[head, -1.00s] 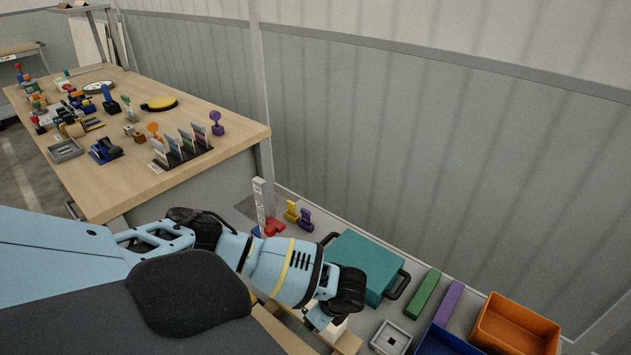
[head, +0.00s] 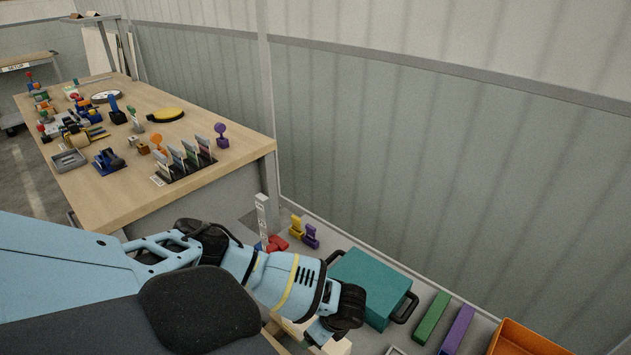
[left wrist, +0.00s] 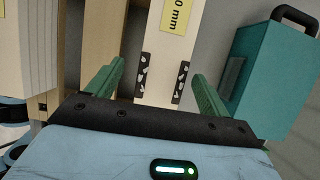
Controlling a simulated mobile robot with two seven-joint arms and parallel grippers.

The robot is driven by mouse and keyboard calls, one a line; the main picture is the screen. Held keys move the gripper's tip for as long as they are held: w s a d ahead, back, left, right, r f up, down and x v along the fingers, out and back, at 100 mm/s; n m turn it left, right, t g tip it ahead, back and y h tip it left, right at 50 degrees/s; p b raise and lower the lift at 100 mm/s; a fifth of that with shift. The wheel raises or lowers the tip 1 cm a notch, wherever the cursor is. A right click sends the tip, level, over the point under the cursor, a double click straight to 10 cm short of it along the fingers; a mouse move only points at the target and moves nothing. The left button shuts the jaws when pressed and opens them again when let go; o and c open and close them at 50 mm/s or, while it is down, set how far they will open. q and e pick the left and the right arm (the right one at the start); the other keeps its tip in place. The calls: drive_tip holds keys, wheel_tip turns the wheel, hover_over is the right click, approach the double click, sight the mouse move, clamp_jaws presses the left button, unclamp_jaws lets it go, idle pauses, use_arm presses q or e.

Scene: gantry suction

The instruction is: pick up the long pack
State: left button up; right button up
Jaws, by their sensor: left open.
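In the left wrist view a long cream pack (left wrist: 165,90) with a yellow label (left wrist: 180,14) ending in "0 mm" lies between my fingers; its far end is out of frame. My left gripper (left wrist: 158,72) is open, with one green finger on each side of the pack and gaps visible beside it. In the head view my left gripper (head: 318,331) points down over cream pieces (head: 335,347) at the bottom edge, mostly hidden by my own arm. My right gripper is not in view.
A teal case (head: 368,282) with black handles stands just right of the gripper; it also shows in the wrist view (left wrist: 275,75). Green (head: 431,318) and purple (head: 457,331) bars and an orange bin (head: 525,338) lie further right. A cluttered wooden table (head: 120,205) stands left.

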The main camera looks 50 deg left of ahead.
use_arm(q)
drive_tip(key=x, duration=0.4)
drive_tip(key=shift+a+r+b, duration=0.15)
drive_tip(key=shift+a+b, duration=0.05)
drive_tip(key=shift+b, duration=0.15)
drive_tip(key=shift+a+f, duration=0.2)
drive_tip(key=shift+f, duration=0.25)
drive_tip(key=shift+w, duration=0.1)
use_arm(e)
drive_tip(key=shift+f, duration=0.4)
use_arm(q)
drive_tip(key=shift+c, duration=0.3)
